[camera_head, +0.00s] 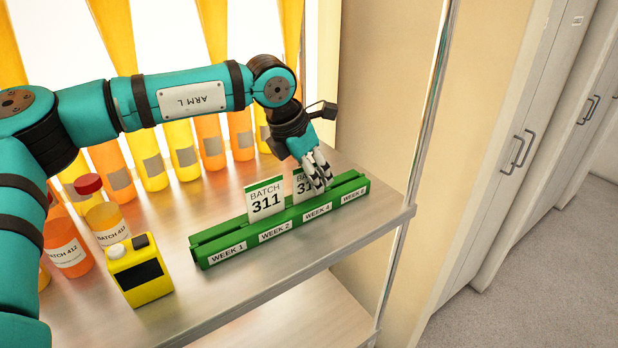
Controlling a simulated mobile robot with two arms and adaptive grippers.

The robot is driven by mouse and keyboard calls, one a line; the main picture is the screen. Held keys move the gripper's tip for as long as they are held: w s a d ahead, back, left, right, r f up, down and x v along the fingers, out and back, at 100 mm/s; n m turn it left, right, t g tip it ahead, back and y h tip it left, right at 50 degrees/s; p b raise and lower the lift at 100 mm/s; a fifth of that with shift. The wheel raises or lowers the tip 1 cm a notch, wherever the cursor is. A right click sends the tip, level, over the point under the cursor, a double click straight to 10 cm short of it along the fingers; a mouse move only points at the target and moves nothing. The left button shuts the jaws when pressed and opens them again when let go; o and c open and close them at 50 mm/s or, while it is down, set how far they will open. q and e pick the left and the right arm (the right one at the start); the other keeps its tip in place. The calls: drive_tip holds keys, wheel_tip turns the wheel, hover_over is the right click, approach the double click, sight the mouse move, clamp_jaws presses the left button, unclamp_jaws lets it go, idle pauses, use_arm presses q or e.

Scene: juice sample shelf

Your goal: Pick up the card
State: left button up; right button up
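A white card with a green top edge, reading BATCH 311 (266,202), stands upright in the green holder (220,241), above the WEEK 2 label. A second, similar card (301,186) stands farther right in the holder, partly hidden by my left gripper (319,181); only part of its print shows. My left gripper points down at this second card, its fingertips close together and overlapping the card's right side. I cannot tell whether the fingers are closed on it. My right gripper is not in view.
A yellow device with a dark screen (140,273) stands left of the holder. Batch-labelled bottles (67,250) are on the far left. Several tall yellow and orange containers (184,155) line the back. A metal post (428,110) rises at the shelf's right corner.

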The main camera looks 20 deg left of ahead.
use_arm(q)
drive_tip(key=shift+w+d+f, duration=0.15)
drive_tip(key=shift+w+f, duration=0.1)
drive_tip(key=shift+f, duration=0.4)
clamp_jaws()
drive_tip(key=shift+r, duration=0.1)
